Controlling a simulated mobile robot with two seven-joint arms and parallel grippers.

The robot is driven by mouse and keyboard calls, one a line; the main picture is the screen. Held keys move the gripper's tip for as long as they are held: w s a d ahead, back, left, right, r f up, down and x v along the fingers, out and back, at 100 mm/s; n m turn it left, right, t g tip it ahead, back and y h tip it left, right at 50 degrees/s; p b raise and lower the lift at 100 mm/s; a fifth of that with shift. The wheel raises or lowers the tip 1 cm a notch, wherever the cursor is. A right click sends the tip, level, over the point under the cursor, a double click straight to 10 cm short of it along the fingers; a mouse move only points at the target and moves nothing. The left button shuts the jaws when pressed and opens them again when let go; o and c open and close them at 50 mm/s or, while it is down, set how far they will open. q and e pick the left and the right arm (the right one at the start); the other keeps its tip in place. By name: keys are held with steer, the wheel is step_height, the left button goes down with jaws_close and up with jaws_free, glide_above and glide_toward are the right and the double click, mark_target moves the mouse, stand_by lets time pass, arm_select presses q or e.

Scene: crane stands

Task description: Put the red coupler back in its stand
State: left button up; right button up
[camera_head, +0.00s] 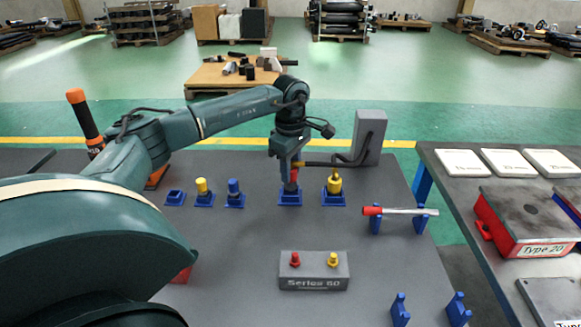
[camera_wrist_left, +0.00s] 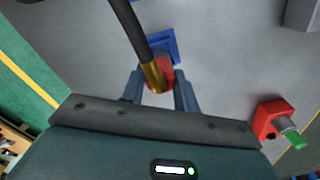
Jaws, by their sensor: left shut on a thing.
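The red coupler (camera_head: 294,176) is upright between the fingers of my left gripper (camera_head: 291,170), which is shut on it. Its lower end is at the top of a blue stand (camera_head: 289,199); I cannot tell whether it is seated. In the left wrist view, the red coupler (camera_wrist_left: 168,78) is between the fingers of the gripper (camera_wrist_left: 160,92), partly hidden by a black hose with a brass end (camera_wrist_left: 153,74). The blue stand (camera_wrist_left: 165,44) shows just beyond it. My right gripper is not in view.
A yellow coupler (camera_head: 335,184) stands in the blue stand to the right, near a grey box (camera_head: 369,138) with hoses. Small yellow (camera_head: 201,186) and blue (camera_head: 234,187) pieces stand at left. A red-handled tool (camera_head: 390,211) lies on blue supports. A grey block (camera_head: 314,270) sits in front.

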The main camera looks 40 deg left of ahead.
arm_select(q)
steer(key=shift+f, duration=0.1)
steer(key=shift+f+b, duration=0.75)
steer(key=shift+f, duration=0.6)
steer(key=o, duration=1.1)
steer(key=shift+r+p, duration=2.15)
steer(key=shift+r, duration=0.45)
steer(key=shift+f, duration=0.1)
